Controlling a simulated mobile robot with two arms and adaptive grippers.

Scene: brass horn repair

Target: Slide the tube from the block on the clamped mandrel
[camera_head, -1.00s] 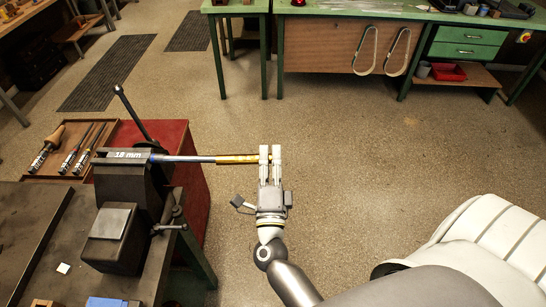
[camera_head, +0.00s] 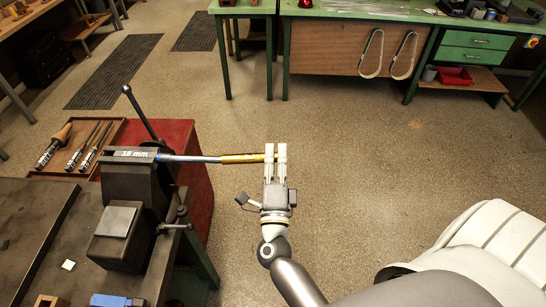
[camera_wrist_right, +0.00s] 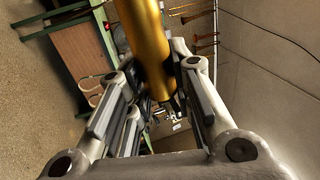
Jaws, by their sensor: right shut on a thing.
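The brass tube (camera_head: 243,158) lies level in line with the steel mandrel (camera_head: 192,158), at the mandrel's free right end. Their ends meet in the picture; how far the tube sits around the mandrel I cannot tell. The mandrel sticks out from the dark vise (camera_head: 129,182), whose top bears an "18 mm" label. My right gripper (camera_head: 275,150) is shut on the tube near its right end. The right wrist view shows the tube (camera_wrist_right: 148,45) between the fingers. A small wooden block (camera_head: 47,300) is cut off at the bottom left. My left gripper is out of view.
The vise handle (camera_head: 137,113) rises behind the mandrel. A wooden tray (camera_head: 55,171) with several tools lies left of the vise, and a blue object (camera_head: 110,300) lies on the near bench. The floor (camera_head: 350,170) right of my gripper is clear.

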